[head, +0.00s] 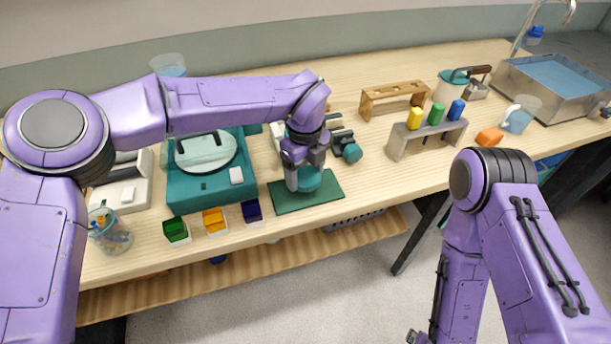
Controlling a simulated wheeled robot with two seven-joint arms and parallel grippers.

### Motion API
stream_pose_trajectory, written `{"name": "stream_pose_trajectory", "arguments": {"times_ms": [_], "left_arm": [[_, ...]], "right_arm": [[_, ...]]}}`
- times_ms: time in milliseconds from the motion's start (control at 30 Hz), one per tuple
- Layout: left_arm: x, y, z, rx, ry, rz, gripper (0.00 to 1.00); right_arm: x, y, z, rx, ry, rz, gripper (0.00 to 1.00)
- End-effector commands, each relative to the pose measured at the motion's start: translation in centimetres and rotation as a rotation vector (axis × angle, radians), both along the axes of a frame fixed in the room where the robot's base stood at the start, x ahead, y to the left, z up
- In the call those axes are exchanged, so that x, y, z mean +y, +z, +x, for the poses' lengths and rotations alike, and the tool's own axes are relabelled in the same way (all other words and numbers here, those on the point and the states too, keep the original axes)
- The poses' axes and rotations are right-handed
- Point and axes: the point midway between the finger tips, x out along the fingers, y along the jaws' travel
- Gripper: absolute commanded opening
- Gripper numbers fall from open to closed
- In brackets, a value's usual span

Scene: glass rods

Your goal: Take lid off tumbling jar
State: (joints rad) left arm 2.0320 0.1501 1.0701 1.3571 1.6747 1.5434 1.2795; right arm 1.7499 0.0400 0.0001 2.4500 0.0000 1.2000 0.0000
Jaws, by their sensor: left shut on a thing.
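The fingers and wrist hide much of the jar. I cannot tell the lid from the body, or which of them the fingers grip.
A teal machine (211,187) stands left of the mat. Green, orange and navy small boxes line the front edge. A glass beaker (110,232) with rods stands far left.

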Motion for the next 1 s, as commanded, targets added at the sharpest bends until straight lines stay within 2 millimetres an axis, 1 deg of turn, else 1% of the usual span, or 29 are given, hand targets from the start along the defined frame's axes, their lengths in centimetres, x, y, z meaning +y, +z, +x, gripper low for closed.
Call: {"name": "stream_pose_trajectory", "arguments": {"times_ms": [100, 200, 400, 533, 567, 600, 633, 867, 967, 1000], "left_arm": [[-0.1, -2.1, 0.1, 0.003, 0.000, 0.002, 0.35], [-0.1, -3.3, 0.2, 0.002, 0.000, 0.001, 0.35], [-0.1, -3.4, 0.2, 0.001, 0.000, 0.001, 0.35], [-0.1, -3.8, 0.2, 0.001, 0.000, 0.000, 0.35], [-0.1, -3.7, 0.2, 0.001, 0.000, 0.001, 0.78], [-0.1, -3.7, 0.2, 0.001, 0.000, 0.001, 0.92], [-0.1, -3.7, 0.2, 0.001, 0.000, 0.001, 0.98], [-0.1, -3.7, 0.1, 0.001, 0.000, 0.001, 0.98], [-0.1, -3.1, 0.2, 0.001, 0.000, 0.001, 0.98], [-0.1, -2.9, 0.2, -0.001, 0.000, 0.000, 0.98]], "right_arm": [[0.0, 0.5, 0.0, 0.000, 0.000, 0.000, 1.00], [0.0, 0.6, 0.0, 0.000, 0.000, 0.000, 1.00], [0.0, 0.5, 0.0, 0.000, 0.000, 0.000, 1.00], [0.0, 0.2, 0.0, 0.000, 0.000, 0.000, 1.00], [0.0, 0.2, 0.0, 0.000, 0.000, 0.000, 1.00], [0.0, 0.3, 0.0, 0.000, 0.000, 0.000, 1.00], [0.0, 0.3, 0.0, 0.000, 0.000, 0.000, 1.00], [0.0, 0.3, 0.0, 0.000, 0.000, 0.000, 1.00], [0.0, 0.7, 0.0, 0.000, 0.000, 0.000, 1.00], [0.0, 0.5, 0.0, 0.000, 0.000, 0.000, 1.00]]}}
